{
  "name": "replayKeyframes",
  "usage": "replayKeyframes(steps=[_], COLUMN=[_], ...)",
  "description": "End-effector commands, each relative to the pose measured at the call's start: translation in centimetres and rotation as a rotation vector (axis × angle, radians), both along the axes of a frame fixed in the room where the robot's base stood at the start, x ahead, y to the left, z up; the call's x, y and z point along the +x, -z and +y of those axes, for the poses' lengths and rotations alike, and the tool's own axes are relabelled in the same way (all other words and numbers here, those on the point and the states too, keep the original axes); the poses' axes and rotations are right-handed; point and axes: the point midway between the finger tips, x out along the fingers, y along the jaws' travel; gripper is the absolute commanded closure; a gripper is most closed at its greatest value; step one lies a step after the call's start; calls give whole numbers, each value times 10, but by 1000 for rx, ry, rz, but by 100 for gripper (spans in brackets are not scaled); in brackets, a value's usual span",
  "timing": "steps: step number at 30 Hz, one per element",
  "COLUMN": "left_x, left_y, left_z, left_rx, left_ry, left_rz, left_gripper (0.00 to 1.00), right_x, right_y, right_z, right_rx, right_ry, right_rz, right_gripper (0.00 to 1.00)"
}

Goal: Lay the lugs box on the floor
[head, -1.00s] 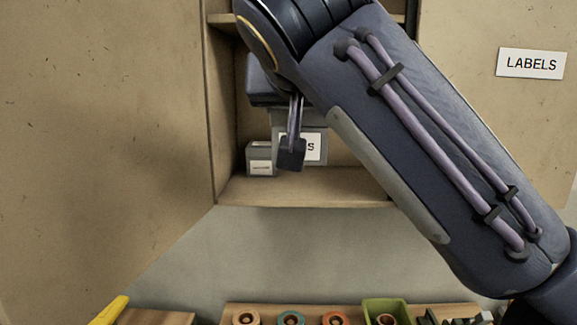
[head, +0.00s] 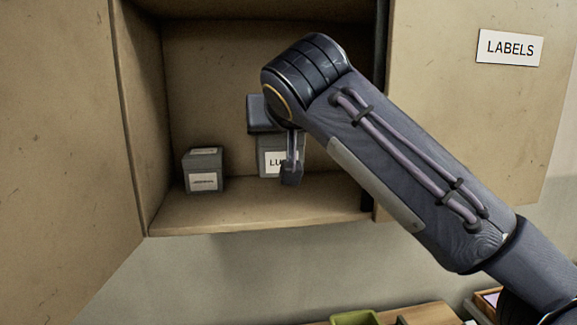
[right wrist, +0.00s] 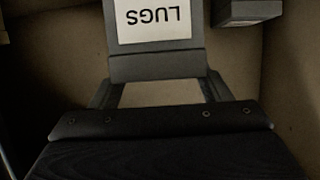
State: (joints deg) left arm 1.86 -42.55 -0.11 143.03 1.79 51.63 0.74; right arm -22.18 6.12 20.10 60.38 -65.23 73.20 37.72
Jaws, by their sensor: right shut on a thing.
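The lugs box (head: 268,142) is a grey box with a white label, partly hidden behind my right gripper in the head view. It is inside the wall cabinet, above its bottom board; I cannot tell whether it touches the board. In the right wrist view the lugs box (right wrist: 156,65) shows its LUGS label upside down, between the fingers. My right gripper (head: 290,172) is shut on the lugs box. The gripper also shows in the right wrist view (right wrist: 158,92). My left gripper is not in view. The floor is not in view.
A smaller grey labelled box (head: 203,172) stands on the cabinet's bottom board (head: 260,208), left of the lugs box. The open cabinet door (head: 60,150) is at the left. A LABELS sign (head: 509,47) is at the right. A green bin (head: 355,318) shows below.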

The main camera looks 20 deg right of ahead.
Motion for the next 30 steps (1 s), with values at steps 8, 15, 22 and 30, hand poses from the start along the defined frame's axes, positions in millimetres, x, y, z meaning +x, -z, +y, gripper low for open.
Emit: replayKeyframes(steps=[8, 15, 22, 30], left_x=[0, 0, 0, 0], left_y=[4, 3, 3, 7], left_z=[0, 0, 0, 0], left_rx=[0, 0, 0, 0], left_ry=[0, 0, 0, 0], left_rz=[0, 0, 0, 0], left_gripper=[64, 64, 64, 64], right_x=[10, 12, 13, 13], right_y=[25, 55, 64, 68], right_z=[-19, -27, -26, -25], right_rx=[0, -2, 1, 1], right_ry=[0, 1, -1, -1], right_rz=[-3, -1, -4, -2], right_gripper=[62, 62, 62, 28])
